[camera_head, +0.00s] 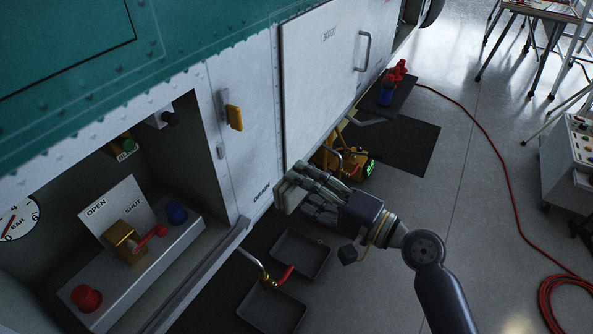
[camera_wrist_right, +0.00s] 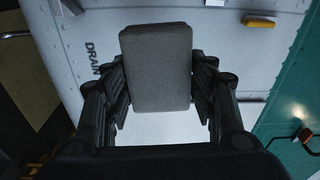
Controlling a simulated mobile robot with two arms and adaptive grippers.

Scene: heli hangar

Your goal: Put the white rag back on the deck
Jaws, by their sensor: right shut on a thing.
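My right gripper (camera_head: 305,193) is shut on a folded, woven cloth block, the white rag (camera_wrist_right: 157,66), which looks grey in shadow. In the right wrist view the fingers (camera_wrist_right: 157,88) hold it by its two sides. In the head view the rag (camera_head: 287,195) shows only in part at the fingertips, in front of the white panel marked DRAIN (camera_head: 246,165). It is held up, above the floor trays. I cannot tell for sure which surface is the deck. My left gripper is not in view.
Two trays (camera_head: 302,253) lie below on the floor. A yellow machine (camera_head: 343,160) and a red hose (camera_head: 484,135) are beyond.

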